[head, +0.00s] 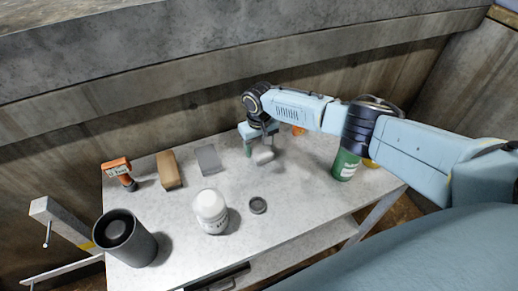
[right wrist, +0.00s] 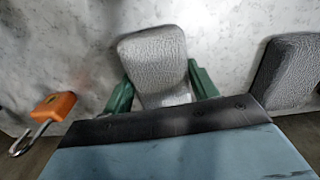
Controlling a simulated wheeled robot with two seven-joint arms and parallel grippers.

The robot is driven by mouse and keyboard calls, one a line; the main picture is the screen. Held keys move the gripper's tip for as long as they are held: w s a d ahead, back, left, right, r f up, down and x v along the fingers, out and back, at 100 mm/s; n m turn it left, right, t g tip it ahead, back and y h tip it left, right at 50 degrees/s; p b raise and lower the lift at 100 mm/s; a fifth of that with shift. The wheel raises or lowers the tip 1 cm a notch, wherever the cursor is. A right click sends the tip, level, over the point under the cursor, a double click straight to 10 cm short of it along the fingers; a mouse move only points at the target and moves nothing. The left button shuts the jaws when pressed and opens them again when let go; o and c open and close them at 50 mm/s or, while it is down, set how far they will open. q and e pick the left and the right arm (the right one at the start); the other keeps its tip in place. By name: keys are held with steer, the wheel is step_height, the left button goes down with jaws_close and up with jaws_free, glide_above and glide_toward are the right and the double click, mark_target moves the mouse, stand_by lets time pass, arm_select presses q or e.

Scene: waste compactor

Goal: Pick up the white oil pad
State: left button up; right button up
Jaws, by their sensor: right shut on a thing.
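The white oil pad (head: 264,156) is at the back middle of the table in the head view, partly hidden by my right gripper (head: 256,151). In the right wrist view it is a pale, textured pad (right wrist: 157,66) between the two green fingers of my right gripper (right wrist: 161,88). The fingers are shut on its sides. I cannot tell whether the pad touches the table or hangs just above it. My left gripper is not in view.
An orange padlock (right wrist: 52,108) lies beside the gripper. A brown block (head: 168,170), orange handheld tool (head: 118,170), white bottle (head: 211,211), dark cylinder (head: 125,239), black disc (head: 258,205) and green can (head: 345,165) stand around. The table's right front (head: 310,205) is clear.

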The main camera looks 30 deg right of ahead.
mark_target(259, 147)
steer(key=shift+r, duration=0.1)
steer(key=shift+s+r, duration=0.2)
steer(key=shift+r, duration=0.15)
step_height(259, 147, up, 6)
steer(key=shift+f+p, duration=0.15)
steer(key=shift+p, duration=0.8)
steer(key=shift+s+r, duration=0.3)
steer(key=shift+s, duration=0.25)
steer(key=s+a+p, duration=0.1)
steer(key=s+p, duration=0.2)
steer(key=s, duration=1.5)
steer(key=shift+s, duration=0.25)
steer(key=shift+f, duration=0.1)
